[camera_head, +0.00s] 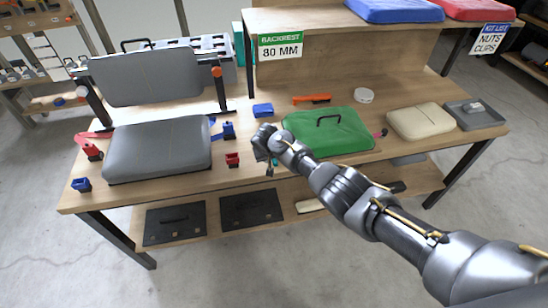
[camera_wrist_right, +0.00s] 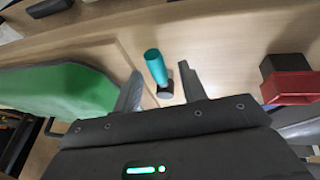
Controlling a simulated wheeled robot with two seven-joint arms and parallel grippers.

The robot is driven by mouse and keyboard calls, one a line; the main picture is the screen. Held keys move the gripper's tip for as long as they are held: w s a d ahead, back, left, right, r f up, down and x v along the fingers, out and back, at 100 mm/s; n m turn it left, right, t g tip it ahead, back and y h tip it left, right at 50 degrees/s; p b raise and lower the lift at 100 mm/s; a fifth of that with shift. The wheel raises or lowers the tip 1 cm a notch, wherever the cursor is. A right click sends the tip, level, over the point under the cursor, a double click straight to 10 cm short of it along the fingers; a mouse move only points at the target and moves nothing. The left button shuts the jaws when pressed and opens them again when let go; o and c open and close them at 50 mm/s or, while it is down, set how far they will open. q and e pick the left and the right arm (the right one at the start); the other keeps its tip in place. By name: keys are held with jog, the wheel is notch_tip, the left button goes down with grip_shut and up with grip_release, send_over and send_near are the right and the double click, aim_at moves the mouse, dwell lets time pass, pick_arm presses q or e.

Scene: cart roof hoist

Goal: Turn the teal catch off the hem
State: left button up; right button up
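The teal catch (camera_wrist_right: 155,66) shows in the right wrist view as a short teal lever on a small grey base. It stands on wood beside the green cover (camera_wrist_right: 60,95), with bare wood between them. My right gripper (camera_wrist_right: 161,90) is open, its fingers on either side of the catch's base; I cannot tell whether they touch it. In the head view the green cover (camera_head: 335,132), with a black handle, lies on the bench right of my right gripper (camera_head: 268,168). Only a bit of teal (camera_head: 276,161) shows there beside the gripper. My left gripper is out of view.
A red block (camera_wrist_right: 288,85) stands right of my fingers in the right wrist view. In the head view, a grey seat cushion (camera_head: 160,148) and a red bin (camera_head: 232,159) lie left, a blue box (camera_head: 263,110) behind, and a cream cushion (camera_head: 420,121) right.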

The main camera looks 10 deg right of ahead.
jog(key=shift+s+r, duration=0.15)
jog(key=shift+r, duration=0.4)
jog(key=v, duration=0.9)
jog(key=shift+s+r+p, duration=0.25)
jog(key=shift+p, duration=0.05)
jog(key=shift+a, duration=0.1)
jog(key=s+d+f+g+y+b, duration=0.1)
jog(key=s+d+f, duration=0.2)
jog(key=s+f, duration=0.65)
jog(key=s+d+f+g+y, duration=0.1)
jog(key=s+d+f, duration=0.3)
jog(key=f, duration=1.1)
jog(key=s+d+f+g+b, duration=0.1)
jog(key=s+f, duration=0.7)
jog(key=f, duration=0.4)
jog(key=s+d+f, duration=0.4)
jog(key=s+f, duration=0.1)
jog(key=s, duration=0.7)
jog(key=s+d+f+b, duration=0.1)
jog(key=s+d+f, duration=0.3)
jog(key=s, duration=0.9)
jog(key=s+d+f+n+b, duration=0.1)
jog(key=s+d+f, duration=0.4)
jog(key=s, duration=0.8)
notch_tip(320, 180, down, 2)
jog(key=shift+f+g, duration=0.15)
jog(key=shift+g, duration=0.15)
